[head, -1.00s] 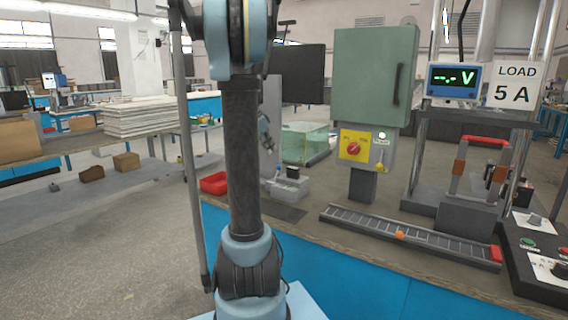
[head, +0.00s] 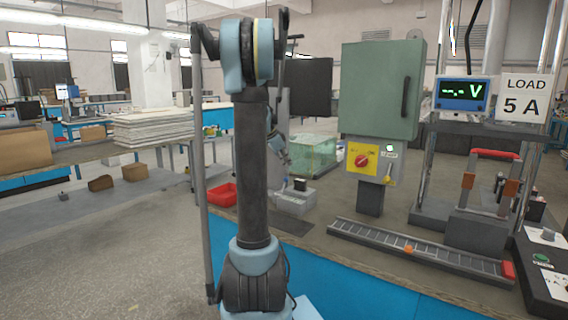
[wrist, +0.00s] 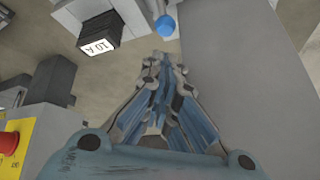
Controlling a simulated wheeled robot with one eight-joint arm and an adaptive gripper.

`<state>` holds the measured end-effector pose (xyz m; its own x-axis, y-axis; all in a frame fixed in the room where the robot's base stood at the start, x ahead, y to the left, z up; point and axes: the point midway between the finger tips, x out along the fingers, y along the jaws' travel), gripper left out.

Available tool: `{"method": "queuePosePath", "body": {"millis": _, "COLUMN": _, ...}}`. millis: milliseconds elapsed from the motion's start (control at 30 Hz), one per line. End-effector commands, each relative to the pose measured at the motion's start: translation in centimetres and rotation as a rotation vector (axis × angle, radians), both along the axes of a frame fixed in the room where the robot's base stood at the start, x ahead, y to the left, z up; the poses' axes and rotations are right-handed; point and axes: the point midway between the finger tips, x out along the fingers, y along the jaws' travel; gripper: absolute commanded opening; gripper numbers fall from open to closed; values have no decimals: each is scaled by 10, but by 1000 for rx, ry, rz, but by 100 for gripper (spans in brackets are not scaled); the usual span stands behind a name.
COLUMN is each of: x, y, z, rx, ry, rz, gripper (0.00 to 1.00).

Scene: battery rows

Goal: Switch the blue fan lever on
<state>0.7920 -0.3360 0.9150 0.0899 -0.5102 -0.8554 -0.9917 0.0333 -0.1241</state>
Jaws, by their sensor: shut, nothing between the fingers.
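A blue ball knob (wrist: 165,26), which looks like the end of the fan lever, shows near the top of the wrist view, on a light stem. My gripper (wrist: 162,62) is shut and empty, its tips pointing toward the knob with a small gap in the picture; I cannot tell the depth between them.
A dark block marked 10 A (wrist: 99,40) lies beside the knob. A grey panel (wrist: 235,70) stands close on the right. The yellow switch plate (wrist: 14,140) with a red knob is at lower left. A green cabinet (head: 378,90) and a ladder-like rail (head: 420,252) stand on the bench.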

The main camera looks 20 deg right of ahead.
Motion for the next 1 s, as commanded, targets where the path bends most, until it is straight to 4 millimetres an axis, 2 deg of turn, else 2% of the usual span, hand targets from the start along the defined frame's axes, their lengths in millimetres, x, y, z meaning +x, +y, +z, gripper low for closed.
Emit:
{"method": "queuePosePath", "body": {"millis": 200, "x": 3, "y": -19, "z": -31, "rx": 1, "ry": 0, "rz": -2, "gripper": 0}}
{"method": "queuePosePath", "body": {"millis": 400, "x": 5, "y": -29, "z": -49, "rx": 1, "ry": 0, "rz": 0, "gripper": 0}}
{"method": "queuePosePath", "body": {"millis": 600, "x": 5, "y": -33, "z": -55, "rx": 0, "ry": 0, "rz": 0, "gripper": 0}}
{"method": "queuePosePath", "body": {"millis": 1000, "x": 3, "y": -37, "z": -55, "rx": -5, "ry": -3, "rz": -4, "gripper": 0}}
